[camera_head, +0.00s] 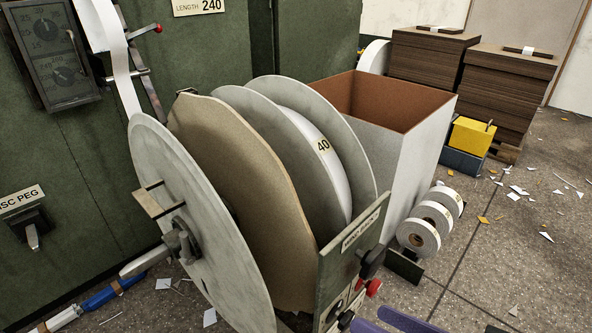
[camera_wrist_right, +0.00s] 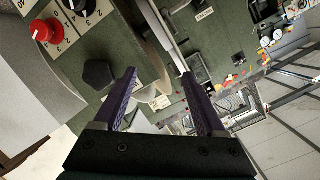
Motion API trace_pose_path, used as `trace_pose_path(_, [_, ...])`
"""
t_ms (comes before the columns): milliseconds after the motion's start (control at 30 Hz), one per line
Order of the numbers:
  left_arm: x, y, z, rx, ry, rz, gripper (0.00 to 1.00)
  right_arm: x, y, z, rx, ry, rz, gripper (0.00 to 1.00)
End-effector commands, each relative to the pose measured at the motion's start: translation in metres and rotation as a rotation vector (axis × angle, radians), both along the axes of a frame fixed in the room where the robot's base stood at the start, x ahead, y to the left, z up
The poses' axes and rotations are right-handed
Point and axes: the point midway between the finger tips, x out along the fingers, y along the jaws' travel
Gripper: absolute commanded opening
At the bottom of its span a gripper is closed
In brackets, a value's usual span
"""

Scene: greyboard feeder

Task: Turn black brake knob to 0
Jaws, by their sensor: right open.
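A grey-green panel (camera_head: 345,248) in front of the big discs carries a black knob (camera_head: 371,262) on its right side, a red knob (camera_head: 373,288) below it, and another black knob (camera_head: 345,320) near the picture's bottom. The right wrist view shows a red knob (camera_wrist_right: 47,30) and a black knob (camera_wrist_right: 80,6) on pale numbered dials, and a black many-sided knob (camera_wrist_right: 100,74) nearer the fingers. I cannot tell which black knob is the brake, or its setting. My right gripper (camera_head: 386,321) is open below the panel; its purple fingers (camera_wrist_right: 158,76) are apart and empty.
Large grey discs (camera_head: 165,180) and a brown board disc (camera_head: 225,170) stand left of the panel. A grey bin (camera_head: 412,150) and white tape rolls (camera_head: 418,238) are behind it to the right. The floor (camera_head: 510,270) at the right is open, with scattered paper scraps.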

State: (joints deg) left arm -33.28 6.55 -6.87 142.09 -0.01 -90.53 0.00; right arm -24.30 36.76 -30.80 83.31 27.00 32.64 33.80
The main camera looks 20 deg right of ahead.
Motion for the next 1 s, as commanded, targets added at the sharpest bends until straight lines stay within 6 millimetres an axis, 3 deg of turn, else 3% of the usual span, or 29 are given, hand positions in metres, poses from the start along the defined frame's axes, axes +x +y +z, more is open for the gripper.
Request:
trace_pose_path(33, [0.000,0.000,-0.046,0.000,0.000,0.000,0.50,-0.001,-0.007,-0.045,0.011,-0.015,-0.007,0.73])
trace_pose_path(200, [0.000,0.000,-0.120,0.000,0.000,0.000,0.50,-0.005,-0.032,-0.110,0.060,-0.079,-0.034,0.73])
trace_pose_path(400, [0.000,0.000,-0.186,0.000,0.001,0.000,0.50,-0.010,-0.058,-0.162,0.106,-0.149,-0.054,0.73])
trace_pose_path(533, [0.000,0.000,-0.205,0.002,0.001,-0.002,0.50,-0.012,-0.067,-0.176,0.121,-0.178,-0.060,0.73])
trace_pose_path(733, [0.000,0.002,-0.211,0.007,0.000,-0.005,0.50,-0.007,-0.069,-0.176,0.131,-0.194,-0.063,0.73])
trace_pose_path(1000, [0.000,0.002,-0.229,0.009,-0.001,-0.006,0.50,0.038,-0.050,-0.177,0.132,-0.196,-0.061,0.73])
